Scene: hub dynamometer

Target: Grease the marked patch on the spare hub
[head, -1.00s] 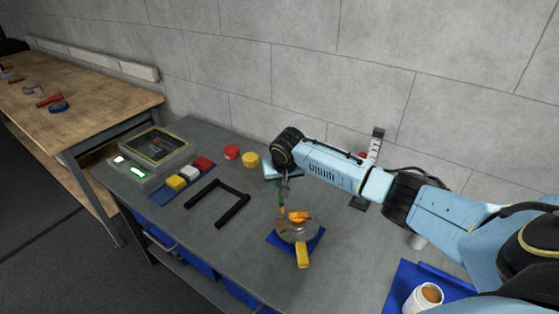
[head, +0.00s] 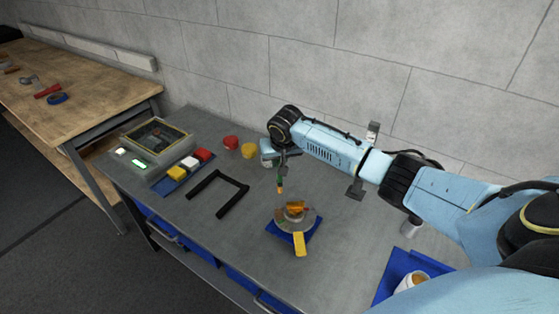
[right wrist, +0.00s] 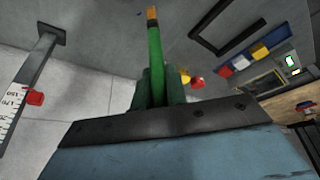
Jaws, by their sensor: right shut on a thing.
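The hub (head: 309,222), a grey round part, sits on a blue mat (head: 280,233). An orange-brown area shows on its top, and a yellow bar sticks out at its front. My right gripper (head: 282,166) is shut on a green-handled brush (head: 280,183), held tip down. The orange-tan tip is above and left of the hub, apparently clear of it. In the right wrist view the brush (right wrist: 155,55) extends from the gripper (right wrist: 158,92). A white pot (head: 408,285) with tan contents is at lower right, partly hidden by my arm. My left gripper is out of view.
A black U-shaped frame (head: 245,188) lies left of the hub. Behind it are red and yellow pieces (head: 249,151). A blue strip of coloured blocks and a lit device (head: 160,140) stand farther left. An upright scale (head: 372,133) stands behind my arm.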

